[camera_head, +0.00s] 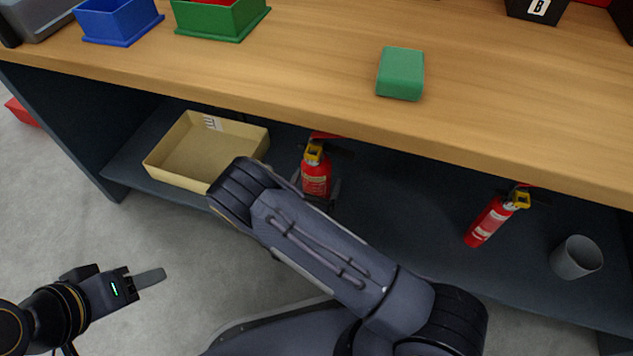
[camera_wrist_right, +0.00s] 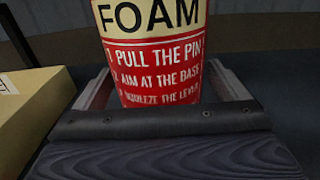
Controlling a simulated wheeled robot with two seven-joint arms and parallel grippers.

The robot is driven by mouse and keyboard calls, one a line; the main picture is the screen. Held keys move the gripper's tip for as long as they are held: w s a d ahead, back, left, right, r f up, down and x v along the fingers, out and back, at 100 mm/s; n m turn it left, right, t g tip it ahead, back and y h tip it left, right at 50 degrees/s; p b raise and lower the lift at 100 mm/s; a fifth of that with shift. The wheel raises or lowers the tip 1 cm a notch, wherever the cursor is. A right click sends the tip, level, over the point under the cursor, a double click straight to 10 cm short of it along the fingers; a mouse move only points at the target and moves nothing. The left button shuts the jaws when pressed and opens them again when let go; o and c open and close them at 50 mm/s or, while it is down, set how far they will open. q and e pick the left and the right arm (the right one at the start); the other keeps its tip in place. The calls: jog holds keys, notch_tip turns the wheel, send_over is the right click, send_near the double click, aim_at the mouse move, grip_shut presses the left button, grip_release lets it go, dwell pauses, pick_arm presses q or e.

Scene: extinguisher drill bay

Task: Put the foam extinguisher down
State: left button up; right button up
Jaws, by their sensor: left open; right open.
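The foam extinguisher (camera_head: 316,178) is a red cylinder with a yellow-and-red head. It stands upright on the lower shelf, and its lower end is hidden. In the right wrist view its FOAM label (camera_wrist_right: 152,18) faces me. My right gripper (camera_wrist_right: 162,80) is open, with one finger on each side of the extinguisher's body, apart from it as far as I can see. In the head view my right forearm and wrist hide most of that gripper. My left gripper (camera_head: 148,279) is open and empty over the floor at the lower left.
A cardboard-coloured box (camera_head: 181,178) sits left of the extinguisher on the shelf (camera_head: 395,215). Another red extinguisher (camera_head: 487,222) and a grey cup (camera_head: 575,257) are to the right. The wooden worktop (camera_head: 300,65) overhangs the shelf and carries a green block (camera_head: 400,73) and bins.

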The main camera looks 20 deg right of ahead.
jog(key=p+v, duration=0.4)
jog(key=v, duration=0.8)
jog(key=shift+a, duration=0.1)
